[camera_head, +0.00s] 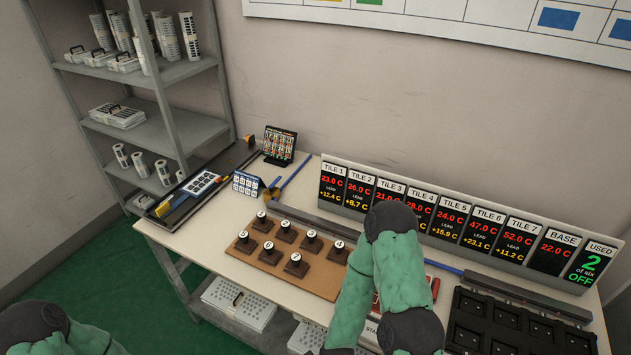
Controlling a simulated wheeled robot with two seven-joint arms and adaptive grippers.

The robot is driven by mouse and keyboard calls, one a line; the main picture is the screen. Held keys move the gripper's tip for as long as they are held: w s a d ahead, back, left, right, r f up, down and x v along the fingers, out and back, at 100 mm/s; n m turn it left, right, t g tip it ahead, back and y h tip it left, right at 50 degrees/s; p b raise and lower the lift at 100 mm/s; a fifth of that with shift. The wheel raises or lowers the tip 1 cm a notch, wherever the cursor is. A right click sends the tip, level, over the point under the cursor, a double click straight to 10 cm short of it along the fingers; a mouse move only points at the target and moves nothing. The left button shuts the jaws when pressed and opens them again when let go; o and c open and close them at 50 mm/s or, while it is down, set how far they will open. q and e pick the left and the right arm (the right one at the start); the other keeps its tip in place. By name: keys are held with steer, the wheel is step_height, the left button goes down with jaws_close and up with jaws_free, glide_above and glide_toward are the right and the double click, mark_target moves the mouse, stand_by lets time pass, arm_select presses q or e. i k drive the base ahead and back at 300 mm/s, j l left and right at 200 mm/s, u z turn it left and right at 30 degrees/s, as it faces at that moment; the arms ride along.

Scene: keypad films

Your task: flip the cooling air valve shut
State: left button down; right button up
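A blue air line (293,174) runs along the back of the table. A small yellow-brown fitting (270,191) sits near its left end; it may be the cooling air valve, but it is too small to tell its handle position. The blue line shows again right of my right arm (444,266), which hides part of it. My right arm is bent over the table, its green forearm reaching down to the lower edge; its gripper is out of the picture. My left arm (40,325) shows only at the lower left corner; its gripper is out of view.
A brown board (248,258) with several numbered black blocks lies mid-table. A display panel (450,218) stands behind, its end reading "2 of six OFF". A black slotted tray (460,300) is at right. Cards and a long dark tray (180,214) are at left. Grey shelves (155,135) stand beyond.

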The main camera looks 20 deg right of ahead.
mark_target(271, 187)
steer(key=i+j+z, duration=0.15)
steer(key=z, duration=0.2)
steer(key=i+j+z, duration=0.15)
steer(key=j+z, duration=0.6)
steer(key=i+j+z, duration=0.1)
steer(key=j+z, duration=0.25)
